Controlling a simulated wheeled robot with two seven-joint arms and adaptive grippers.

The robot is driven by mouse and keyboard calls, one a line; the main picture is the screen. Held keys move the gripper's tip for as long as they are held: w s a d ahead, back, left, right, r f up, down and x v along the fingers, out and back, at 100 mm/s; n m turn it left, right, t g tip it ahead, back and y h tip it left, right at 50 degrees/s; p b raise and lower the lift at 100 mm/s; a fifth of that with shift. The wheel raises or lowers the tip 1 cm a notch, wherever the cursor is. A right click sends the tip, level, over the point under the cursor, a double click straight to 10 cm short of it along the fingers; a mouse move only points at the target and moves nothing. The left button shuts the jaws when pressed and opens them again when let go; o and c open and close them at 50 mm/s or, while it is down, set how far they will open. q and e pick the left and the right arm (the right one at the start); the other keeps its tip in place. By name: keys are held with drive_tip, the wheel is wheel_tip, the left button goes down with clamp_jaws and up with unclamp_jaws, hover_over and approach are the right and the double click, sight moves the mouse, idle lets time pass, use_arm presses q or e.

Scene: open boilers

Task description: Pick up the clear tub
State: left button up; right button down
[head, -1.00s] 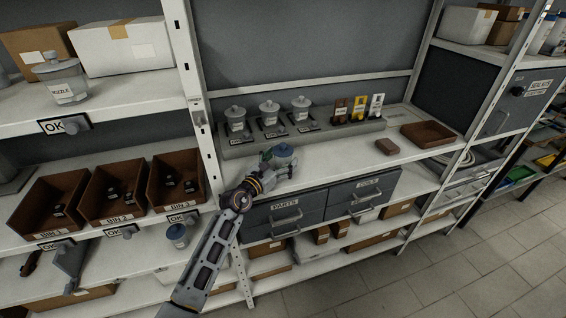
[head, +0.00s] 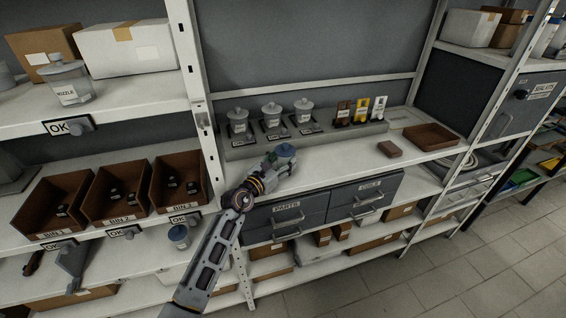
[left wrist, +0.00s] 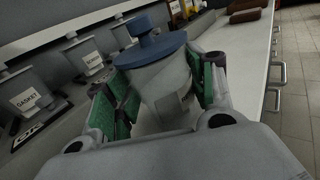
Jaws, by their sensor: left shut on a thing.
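A tub with a pale, see-through-looking body and a blue knobbed lid (left wrist: 150,47) is in my left gripper (left wrist: 160,98), between its green finger pads in the left wrist view. My left gripper (head: 270,163) is shut on the tub. The tub's lower part is partly hidden by the gripper, and I cannot tell whether its base touches the worktop. My right gripper is not in view.
Several grey-lidded tubs stand on a raised ledge behind, one labelled GASKET (left wrist: 27,95). A brown tray (head: 432,136) and a small brown block (head: 389,149) lie right on the worktop (head: 345,160). Brown bins (head: 118,190) stand left, beyond a white upright (head: 203,120). Drawers are below.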

use_arm(q)
wheel_tip(320, 180, up, 9)
drive_tip(key=shift+r+p, duration=0.15)
drive_tip(key=shift+p, duration=0.3)
